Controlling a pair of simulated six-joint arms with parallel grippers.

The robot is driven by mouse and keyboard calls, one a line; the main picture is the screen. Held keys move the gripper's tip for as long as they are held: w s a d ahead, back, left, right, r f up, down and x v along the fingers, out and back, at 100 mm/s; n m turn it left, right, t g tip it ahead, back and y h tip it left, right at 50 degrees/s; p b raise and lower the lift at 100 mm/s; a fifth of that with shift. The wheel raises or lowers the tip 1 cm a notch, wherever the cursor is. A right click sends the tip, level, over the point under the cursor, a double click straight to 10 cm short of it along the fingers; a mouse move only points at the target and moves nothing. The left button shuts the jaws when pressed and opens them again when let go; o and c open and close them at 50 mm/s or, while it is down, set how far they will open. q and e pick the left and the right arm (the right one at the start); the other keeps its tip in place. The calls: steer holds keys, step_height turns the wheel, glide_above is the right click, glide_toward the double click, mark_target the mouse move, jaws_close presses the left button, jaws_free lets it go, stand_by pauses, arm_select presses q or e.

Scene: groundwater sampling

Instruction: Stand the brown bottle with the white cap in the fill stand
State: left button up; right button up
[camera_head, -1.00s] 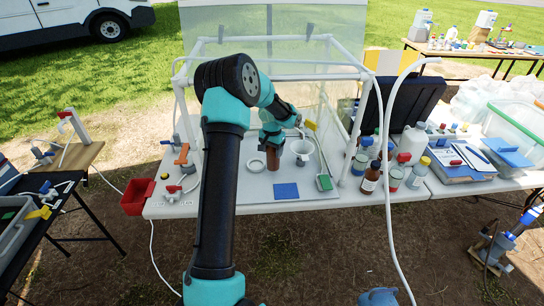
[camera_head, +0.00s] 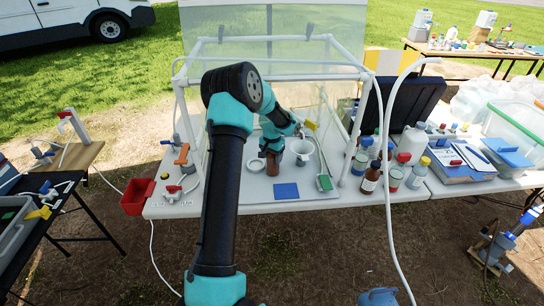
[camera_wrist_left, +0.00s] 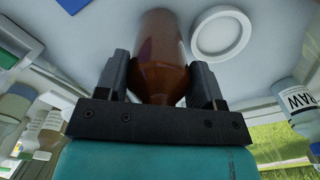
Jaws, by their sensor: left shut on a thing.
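My left gripper (camera_head: 272,151) is shut on a brown bottle (camera_head: 273,166) at the middle of the white table. In the left wrist view the bottle (camera_wrist_left: 160,55) sits between the two dark fingers, with its rounded shoulder toward the gripper. Its cap is hidden. A white ring-shaped piece (camera_head: 257,165) lies on the table just left of the bottle, and shows beside it in the left wrist view (camera_wrist_left: 221,35). A white funnel-like cup (camera_head: 301,148) stands to the right. I cannot tell for certain which piece is the fill stand. My right gripper is not in view.
A white pipe frame (camera_head: 268,77) stands around the work spot. A blue square (camera_head: 286,191) lies in front. Brown bottles (camera_head: 370,180) and jars stand close together on the right. A red bin (camera_head: 137,196) is at the table's left edge. A white hose (camera_head: 388,200) hangs at the right.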

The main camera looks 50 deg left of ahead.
arm_select(q)
steer(key=o, duration=1.1)
steer(key=shift+r, duration=2.1)
steer(key=shift+o, duration=0.3)
